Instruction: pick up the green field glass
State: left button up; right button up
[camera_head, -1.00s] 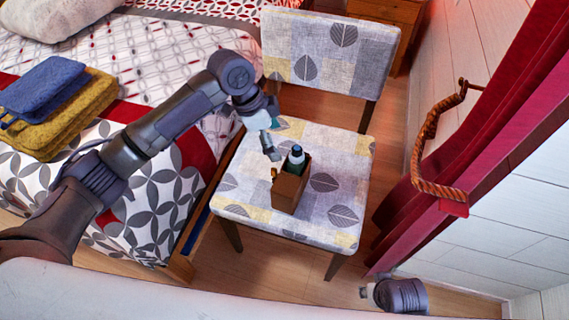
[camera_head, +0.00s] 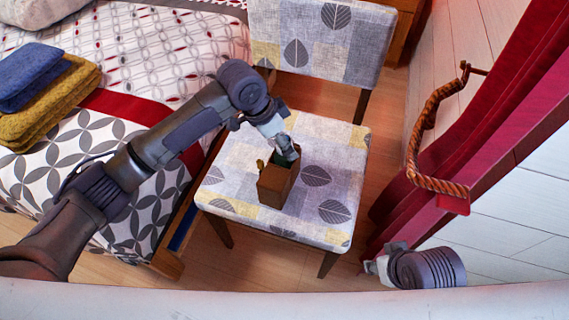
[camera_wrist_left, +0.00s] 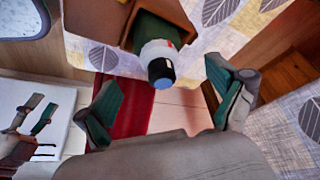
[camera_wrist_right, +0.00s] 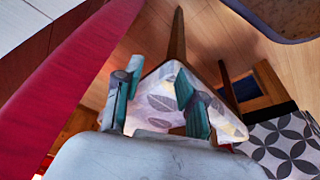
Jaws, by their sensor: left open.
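The green field glass (camera_wrist_left: 158,52) stands in a brown box (camera_wrist_left: 92,18); its white collar and dark, blue-tipped end stick out toward the left wrist camera. In the head view the box (camera_head: 274,186) is on the chair seat, and only a little green shows at its opening, the rest hidden by my left gripper (camera_head: 287,152). In the left wrist view my left gripper (camera_wrist_left: 165,88) is open, its fingers apart on either side of the field glass's end, with nothing held. My right gripper (camera_wrist_right: 158,88) is open and empty, low beside the chair on the right.
The patterned chair (camera_head: 334,212) has a backrest (camera_head: 320,45) behind the box. The bed (camera_head: 150,60) is on the left, with folded blue and mustard cloths (camera_head: 45,95). A red curtain (camera_head: 480,130) and a rope tieback (camera_head: 425,150) hang on the right.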

aim_at(285, 163)
pick_arm(q)
jog(key=f, duration=0.1)
jog(key=f+b, duration=0.1)
jog(key=f, duration=0.1)
jog(key=shift+w+d+f, duration=0.15)
jog(key=shift+w, duration=0.2)
jog(key=shift+w+d+f, duration=0.15)
jog(key=shift+d+f, duration=0.15)
jog(key=shift+f, duration=0.35)
grip_shut()
pick_arm(e)
jog(key=w, duration=0.1)
jog(key=w+t, duration=0.1)
jog(key=w+a+t, duration=0.1)
jog(key=shift+w+f, duration=0.25)
jog(key=shift+f, duration=0.05)
